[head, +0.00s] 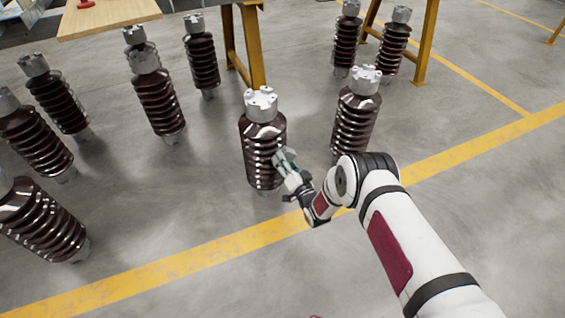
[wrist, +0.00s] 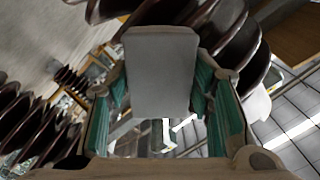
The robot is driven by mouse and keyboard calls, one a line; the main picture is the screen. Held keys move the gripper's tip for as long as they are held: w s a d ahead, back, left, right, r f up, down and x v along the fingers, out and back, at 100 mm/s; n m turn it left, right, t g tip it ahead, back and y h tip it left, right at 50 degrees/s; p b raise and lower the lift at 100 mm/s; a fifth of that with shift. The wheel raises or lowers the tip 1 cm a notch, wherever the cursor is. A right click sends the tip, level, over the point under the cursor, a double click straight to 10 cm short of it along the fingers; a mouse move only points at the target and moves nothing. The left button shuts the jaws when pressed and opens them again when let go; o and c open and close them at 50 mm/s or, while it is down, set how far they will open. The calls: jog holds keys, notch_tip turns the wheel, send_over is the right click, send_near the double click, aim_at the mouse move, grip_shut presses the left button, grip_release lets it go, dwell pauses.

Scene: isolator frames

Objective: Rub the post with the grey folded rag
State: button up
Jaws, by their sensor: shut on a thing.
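My gripper (head: 288,165) is shut on the grey folded rag (wrist: 160,75), which stands as a flat pale block between the green finger pads in the wrist view. The post (head: 262,135) is a dark brown ribbed column with a grey metal cap, upright on the floor in the middle of the head view. My gripper and the rag are at the right side of its lower ribs. In the wrist view dark ribs (wrist: 232,42) show just behind the rag's top edge. I cannot tell whether rag and ribs touch.
A similar post (head: 356,115) stands close on the right, behind my arm. Several more stand at the left, such as one tilted in view (head: 45,222). A wooden table (head: 108,18) with yellow legs is at the back. The floor in front is clear.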

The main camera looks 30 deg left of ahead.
jog(key=shift+s+a, duration=0.15)
jog(key=shift+s+a+r, duration=0.1)
jog(key=shift+s+a, duration=1.1)
jog(key=shift+s, duration=0.2)
jog(key=shift+s+a, duration=1.2)
jog(key=shift+s, duration=0.2)
jog(key=p+v, duration=0.3)
jog(key=v, duration=0.3)
jog(key=shift+d, duration=0.2)
jog(key=shift+p+v, duration=0.8)
jog(key=shift+v, duration=0.6)
